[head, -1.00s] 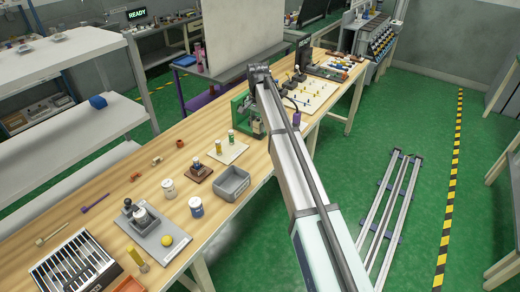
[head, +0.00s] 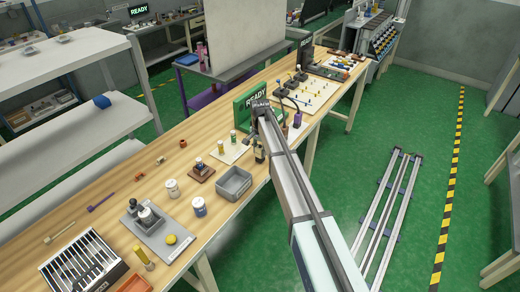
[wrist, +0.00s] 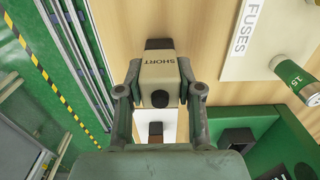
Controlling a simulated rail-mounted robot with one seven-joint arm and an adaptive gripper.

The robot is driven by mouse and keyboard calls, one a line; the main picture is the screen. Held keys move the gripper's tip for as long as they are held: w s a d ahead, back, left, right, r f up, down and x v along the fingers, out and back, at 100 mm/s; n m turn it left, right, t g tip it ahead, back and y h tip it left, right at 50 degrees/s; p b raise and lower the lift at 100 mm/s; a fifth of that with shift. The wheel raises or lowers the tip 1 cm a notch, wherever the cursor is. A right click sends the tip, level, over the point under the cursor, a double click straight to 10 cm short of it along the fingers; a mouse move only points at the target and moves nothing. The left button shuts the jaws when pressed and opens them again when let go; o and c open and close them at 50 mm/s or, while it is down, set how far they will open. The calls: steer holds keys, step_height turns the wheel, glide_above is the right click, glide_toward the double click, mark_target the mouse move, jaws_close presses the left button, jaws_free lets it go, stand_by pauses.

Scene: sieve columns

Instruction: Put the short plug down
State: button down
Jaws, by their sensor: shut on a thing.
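The short plug (wrist: 158,80) is a beige block lettered SHORT, with a black end and a black round knob. In the wrist view my gripper (wrist: 160,70) is shut on it, one finger on each side. Wooden tabletop shows behind the plug, near the table's long edge. I cannot tell how high the plug is above the wood. In the head view my gripper (head: 259,148) is beside the green READY stand (head: 247,108), partly hidden by my arm.
A pale FUSES board (wrist: 255,45) with a green fuse (wrist: 293,76) lies at the right of the wrist view. A black socket (wrist: 237,139) is in the green stand. A brown-and-black piece (wrist: 155,130) shows on white below the plug. A grey bin (head: 234,184) stands nearby.

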steer(key=shift+f, duration=0.2)
steer(key=c, duration=0.7)
jaws_free()
steer(key=shift+c, duration=0.2)
steer(key=shift+r, duration=0.15)
step_height(320, 180, up, 12)
steer(key=b, duration=0.4)
steer(key=shift+r, duration=0.1)
